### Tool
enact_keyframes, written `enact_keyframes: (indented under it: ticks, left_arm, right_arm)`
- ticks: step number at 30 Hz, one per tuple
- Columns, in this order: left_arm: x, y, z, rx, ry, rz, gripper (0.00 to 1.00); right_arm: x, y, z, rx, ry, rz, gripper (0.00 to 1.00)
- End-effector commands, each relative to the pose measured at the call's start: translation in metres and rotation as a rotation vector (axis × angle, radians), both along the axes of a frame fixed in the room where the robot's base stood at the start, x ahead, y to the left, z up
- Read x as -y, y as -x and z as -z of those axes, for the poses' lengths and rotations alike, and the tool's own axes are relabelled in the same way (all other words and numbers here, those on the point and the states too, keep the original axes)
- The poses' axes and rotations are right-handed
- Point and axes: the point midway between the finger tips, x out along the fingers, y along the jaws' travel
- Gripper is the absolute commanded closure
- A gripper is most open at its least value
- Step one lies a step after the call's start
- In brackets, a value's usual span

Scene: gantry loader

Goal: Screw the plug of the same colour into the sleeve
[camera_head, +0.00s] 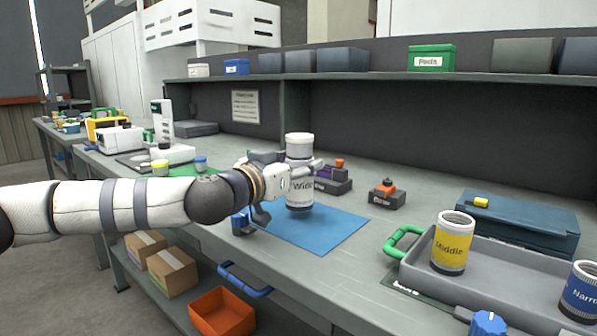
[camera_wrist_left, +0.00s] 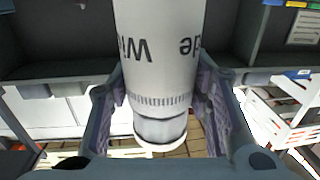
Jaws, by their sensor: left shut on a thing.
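My left gripper (camera_head: 300,182) is shut on a white sleeve (camera_head: 300,150) labelled "Wide", with a dark band near its bottom. The sleeve is upright over the blue mat (camera_head: 325,232); I cannot tell whether it touches it. In the left wrist view the sleeve (camera_wrist_left: 158,50) sits between both fingers (camera_wrist_left: 160,110). A yellow sleeve (camera_head: 452,243) labelled "Middle" and a blue sleeve (camera_head: 580,292) labelled "Narrow" stand in the grey tray (camera_head: 510,268). An orange-topped piece (camera_head: 386,187) sits on a dark block. A blue knobbed piece (camera_head: 488,323) is at the front right. My right gripper is out of view.
A dark blue case (camera_head: 517,226) lies behind the tray. A green handle (camera_head: 403,241) is at the tray's left end. More dark blocks (camera_head: 332,181) are behind the held sleeve. A blue object (camera_head: 241,221) is near the bench's front edge.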

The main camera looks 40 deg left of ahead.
Motion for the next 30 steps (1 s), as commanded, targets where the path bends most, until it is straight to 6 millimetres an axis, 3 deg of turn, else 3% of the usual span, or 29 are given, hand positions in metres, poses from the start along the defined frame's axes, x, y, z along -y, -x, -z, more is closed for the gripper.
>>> enact_keyframes:
  ticks: [1, 9, 18, 24, 30]
  left_arm:
    - [0.001, 0.003, -0.025, 0.019, 0.001, 0.000, 1.00]
    - [0.025, 0.053, -0.091, 0.029, 0.000, 0.003, 1.00]
    - [0.053, 0.111, -0.109, 0.019, 0.001, 0.002, 1.00]
    - [0.060, 0.125, -0.112, 0.012, 0.000, 0.000, 1.00]
    - [0.061, 0.127, -0.110, 0.008, 0.000, 0.000, 1.00]
  right_arm:
    - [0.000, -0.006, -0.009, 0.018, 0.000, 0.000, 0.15]
    - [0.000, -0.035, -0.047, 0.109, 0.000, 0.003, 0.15]
    - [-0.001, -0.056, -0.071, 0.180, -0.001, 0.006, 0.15]
    - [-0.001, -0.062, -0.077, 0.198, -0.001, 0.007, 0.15]
    - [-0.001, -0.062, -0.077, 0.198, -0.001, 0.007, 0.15]
